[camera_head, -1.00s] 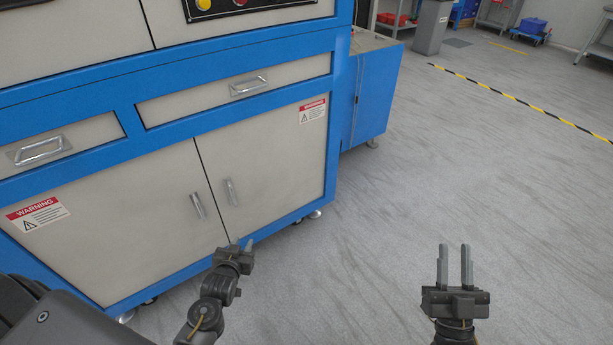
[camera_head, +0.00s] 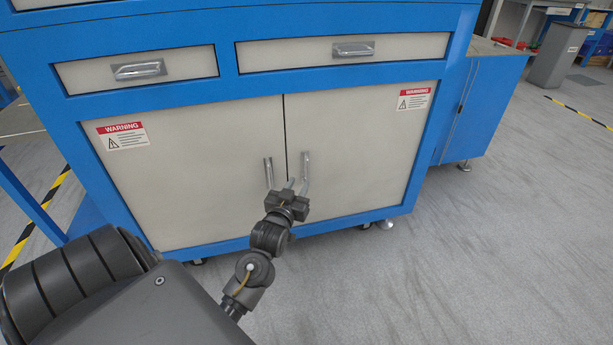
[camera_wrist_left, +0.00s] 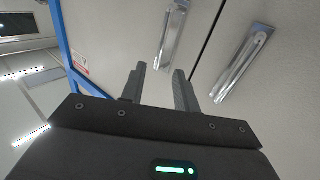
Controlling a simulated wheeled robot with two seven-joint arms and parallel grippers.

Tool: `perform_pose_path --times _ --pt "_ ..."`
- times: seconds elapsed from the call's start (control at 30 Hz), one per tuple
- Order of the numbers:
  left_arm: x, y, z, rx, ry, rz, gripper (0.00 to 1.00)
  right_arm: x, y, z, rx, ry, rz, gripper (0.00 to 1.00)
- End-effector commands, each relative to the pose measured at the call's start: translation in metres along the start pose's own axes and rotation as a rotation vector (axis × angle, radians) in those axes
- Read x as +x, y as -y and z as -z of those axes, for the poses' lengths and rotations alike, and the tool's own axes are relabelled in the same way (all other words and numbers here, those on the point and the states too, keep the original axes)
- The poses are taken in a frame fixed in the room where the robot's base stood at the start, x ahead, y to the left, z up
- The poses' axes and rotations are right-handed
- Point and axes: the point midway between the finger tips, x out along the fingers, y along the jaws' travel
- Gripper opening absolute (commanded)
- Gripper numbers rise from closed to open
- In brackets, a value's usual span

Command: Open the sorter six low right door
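The low right door (camera_head: 360,145) is a pale panel in a blue cabinet frame and looks shut. Its upright metal handle (camera_head: 305,172) is near the door's left edge and also shows in the left wrist view (camera_wrist_left: 242,63). My left gripper (camera_head: 290,184) is in front of the doors, at the height of the handles' lower ends, near the right handle. In the left wrist view its two fingers (camera_wrist_left: 160,69) are apart with nothing held between them. The right handle lies right of both fingers there. My right gripper is out of view.
The low left door (camera_head: 195,180) is shut, and its handle (camera_head: 268,173) stands close beside the right one. Two drawers with handles are above, the right one (camera_head: 400,46) over the right door. Open grey floor (camera_head: 480,260) lies to the right.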

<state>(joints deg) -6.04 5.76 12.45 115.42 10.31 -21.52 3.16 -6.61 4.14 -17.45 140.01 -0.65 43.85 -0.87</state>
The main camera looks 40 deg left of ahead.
Motion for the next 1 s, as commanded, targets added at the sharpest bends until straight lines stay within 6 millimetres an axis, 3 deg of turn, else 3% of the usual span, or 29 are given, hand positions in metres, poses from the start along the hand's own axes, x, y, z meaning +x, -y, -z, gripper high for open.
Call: perform_pose_path --times 0.1,0.33,0.77,1.0 --pt "0.024 0.000 -0.003 0.000 -0.003 0.000 0.31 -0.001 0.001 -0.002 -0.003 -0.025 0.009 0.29" --pt "0.057 0.000 -0.002 -0.001 -0.002 0.000 0.31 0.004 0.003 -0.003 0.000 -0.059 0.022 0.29" --pt "0.069 0.000 -0.001 0.000 0.001 0.000 0.31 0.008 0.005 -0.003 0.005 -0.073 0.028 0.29" --pt "0.069 0.000 -0.001 0.000 0.001 0.000 0.03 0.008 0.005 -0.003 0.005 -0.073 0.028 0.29"
